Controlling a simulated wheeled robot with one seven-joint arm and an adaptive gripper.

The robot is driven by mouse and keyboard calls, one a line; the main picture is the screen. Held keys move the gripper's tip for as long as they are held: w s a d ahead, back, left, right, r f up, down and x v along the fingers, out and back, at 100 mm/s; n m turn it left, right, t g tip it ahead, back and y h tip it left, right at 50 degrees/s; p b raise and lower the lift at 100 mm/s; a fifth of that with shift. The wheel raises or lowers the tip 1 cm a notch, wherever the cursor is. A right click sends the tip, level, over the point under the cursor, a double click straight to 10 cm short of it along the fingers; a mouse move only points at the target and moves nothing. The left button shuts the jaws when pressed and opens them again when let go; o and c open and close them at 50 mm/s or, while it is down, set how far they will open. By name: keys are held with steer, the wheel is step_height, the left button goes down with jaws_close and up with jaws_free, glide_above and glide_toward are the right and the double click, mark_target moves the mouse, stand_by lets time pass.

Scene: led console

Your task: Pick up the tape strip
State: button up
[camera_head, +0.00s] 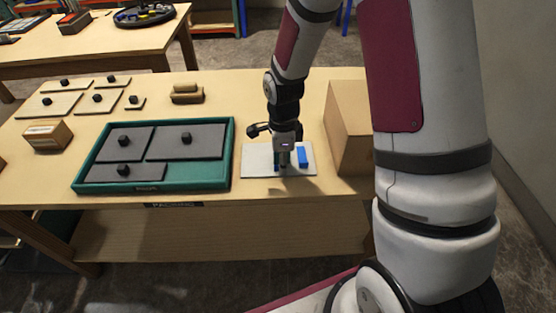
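My gripper (284,166) points down over a white plate (252,162) on the wooden table. Its fingers are low, close to the plate's surface. They are small and dark here, so I cannot tell whether they are open, shut or holding something. A small blue block-like piece (303,156) stands on the plate just right of the fingers. A thin blue-green piece (276,160) shows at the left side of the fingers, partly hidden by them. I cannot tell for certain which of these is the tape strip.
A green tray (82,181) with grey knobbed panels lies left of the plate. A tall tan box (350,125) stands close on the right. A small wooden block (47,134), tan stacked pieces (187,94) and several cream knobbed plates (48,105) lie further left and back.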

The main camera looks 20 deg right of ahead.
jaws_close()
steer(key=shift+r, duration=0.8)
step_height(320, 180, up, 2)
steer(key=shift+s+r, duration=0.1)
steer(key=shift+s, duration=0.05)
steer(key=s+r+p, duration=0.1)
steer(key=s+p, duration=0.6)
steer(key=s, duration=0.8)
steer(key=shift+s+a+r, duration=0.2)
steer(key=shift+s+a, duration=0.15)
steer(key=shift+a, duration=0.1)
steer(key=shift+r, duration=0.1)
